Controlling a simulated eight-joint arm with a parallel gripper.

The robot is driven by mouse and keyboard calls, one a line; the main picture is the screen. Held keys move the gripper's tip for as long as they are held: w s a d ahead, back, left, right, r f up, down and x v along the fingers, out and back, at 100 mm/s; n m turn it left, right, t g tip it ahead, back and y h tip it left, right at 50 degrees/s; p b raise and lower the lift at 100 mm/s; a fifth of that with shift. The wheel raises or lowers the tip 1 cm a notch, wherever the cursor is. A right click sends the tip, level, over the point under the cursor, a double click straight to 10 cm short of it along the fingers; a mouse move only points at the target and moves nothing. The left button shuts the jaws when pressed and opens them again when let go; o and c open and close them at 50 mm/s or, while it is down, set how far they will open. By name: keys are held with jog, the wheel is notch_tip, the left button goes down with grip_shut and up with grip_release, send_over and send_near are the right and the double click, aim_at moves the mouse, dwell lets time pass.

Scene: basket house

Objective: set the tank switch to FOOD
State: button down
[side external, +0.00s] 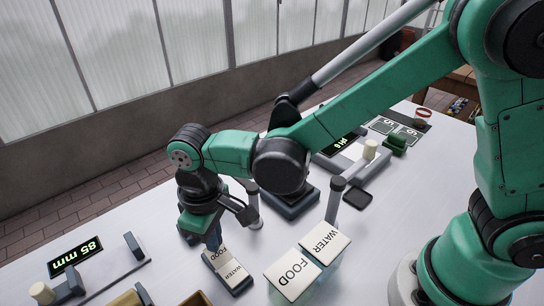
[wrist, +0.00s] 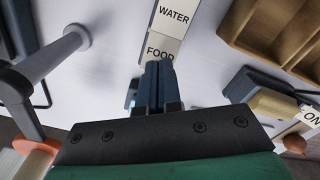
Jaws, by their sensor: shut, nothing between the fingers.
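The tank switch (side external: 236,276) is a dark block with a pale top marked FOOD and WATER, low in the middle of the side view. It also shows at the top centre of the wrist view (wrist: 172,16), with WATER farther from my fingers and FOOD close to them. My gripper (side external: 213,242) points down at the FOOD end, and its fingers (wrist: 158,85) are shut together and empty. The fingertips overlap the edge of the FOOD label. I cannot tell whether they touch it, nor which half is pressed down.
Two clear tanks with lids marked FOOD (side external: 292,275) and WATER (side external: 324,243) stand right of the switch. A grey post (side external: 335,200) rises behind them. A wooden tray (wrist: 275,35) shows at the wrist view's upper right.

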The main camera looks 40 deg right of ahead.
jog(key=shift+f, duration=0.9)
dwell(0.3)
jog(key=shift+r, duration=3.5)
jog(key=shift+d+r, duration=0.15)
jog(key=shift+d, duration=0.15)
jog(key=s+d+r+m+t, duration=0.1)
jog(key=d+r+m+t, duration=0.1)
jog(key=d, duration=0.7)
jog(key=s+d+r+m+t, duration=0.1)
jog(key=d+m+t, duration=0.3)
jog(key=d, duration=0.5)
jog(key=shift+s+d+r+t, duration=0.25)
jog(key=shift+s+r+t, duration=0.15)
jog(key=shift+t, duration=0.2)
